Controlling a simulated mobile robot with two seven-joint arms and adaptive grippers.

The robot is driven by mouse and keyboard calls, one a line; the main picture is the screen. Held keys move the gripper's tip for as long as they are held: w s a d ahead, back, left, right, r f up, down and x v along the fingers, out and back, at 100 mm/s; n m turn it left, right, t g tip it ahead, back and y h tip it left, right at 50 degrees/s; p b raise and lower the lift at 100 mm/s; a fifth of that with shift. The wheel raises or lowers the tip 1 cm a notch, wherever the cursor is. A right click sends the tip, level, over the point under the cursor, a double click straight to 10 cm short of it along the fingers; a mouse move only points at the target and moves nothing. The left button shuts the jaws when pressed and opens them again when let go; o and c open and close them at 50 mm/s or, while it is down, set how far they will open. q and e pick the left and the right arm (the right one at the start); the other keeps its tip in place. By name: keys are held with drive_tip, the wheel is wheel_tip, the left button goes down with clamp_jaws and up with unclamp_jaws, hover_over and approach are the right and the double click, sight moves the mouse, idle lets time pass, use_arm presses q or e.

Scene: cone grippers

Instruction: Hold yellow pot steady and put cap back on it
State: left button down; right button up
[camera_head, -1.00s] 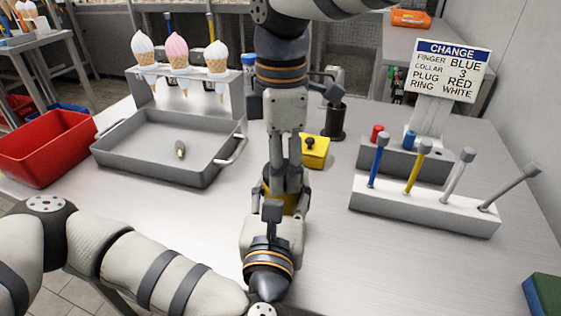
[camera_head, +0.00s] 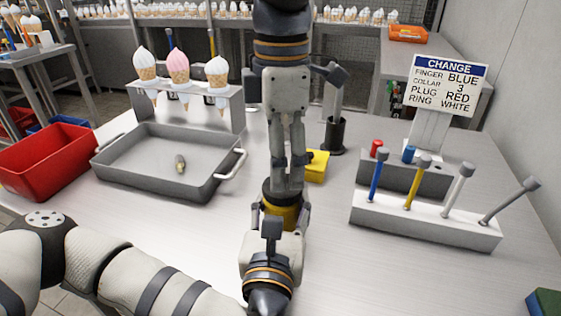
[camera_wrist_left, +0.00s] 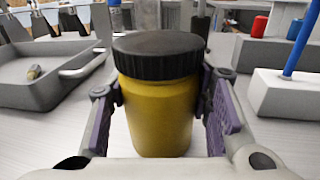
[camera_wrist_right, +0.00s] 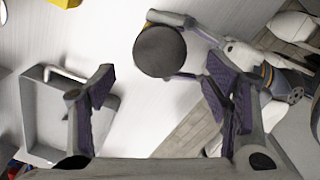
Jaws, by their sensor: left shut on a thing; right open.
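The yellow pot (camera_head: 284,217) stands upright on the table, and my left gripper (camera_head: 282,210) is shut around its sides. In the left wrist view the pot (camera_wrist_left: 160,110) sits between both finger pads. The black ribbed cap (camera_wrist_left: 160,55) sits level on the pot's mouth, with no gap that I can see. The cap also shows in the right wrist view (camera_wrist_right: 160,51). My right gripper (camera_wrist_right: 155,105) is open and empty, and the cap is beyond its fingertips, apart from them. In the head view the right fingers hang just above and behind the cap.
A grey tray (camera_head: 128,182) with a small object (camera_head: 180,163) is at left, beside a red bin (camera_head: 45,160). A yellow block (camera_head: 318,163) and a dark cup (camera_head: 335,136) are behind the pot. A white rack (camera_head: 430,225) of coloured rods is at right. The table between is clear.

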sight(282, 209)
drive_tip(key=shift+c, duration=0.3)
drive_tip(key=n, duration=0.2)
drive_tip(key=r+n, duration=0.1)
drive_tip(key=n, duration=0.2)
drive_tip(key=shift+s+a, duration=0.15)
drive_tip(key=n, duration=0.3)
drive_tip(key=shift+r+n, duration=0.3)
drive_tip(key=shift+n, duration=0.1)
drive_tip(key=n, duration=0.3)
drive_tip(key=shift+r, duration=0.4)
drive_tip(key=n, duration=0.3)
drive_tip(key=r+n, duration=0.1)
drive_tip(key=n, duration=0.1)
drive_tip(key=shift+w+d+r, duration=0.1)
drive_tip(key=shift+w+d, duration=0.15)
drive_tip(key=shift+d, duration=0.1)
wheel_tip(282, 209, down, 8)
drive_tip(key=shift+f, duration=0.1)
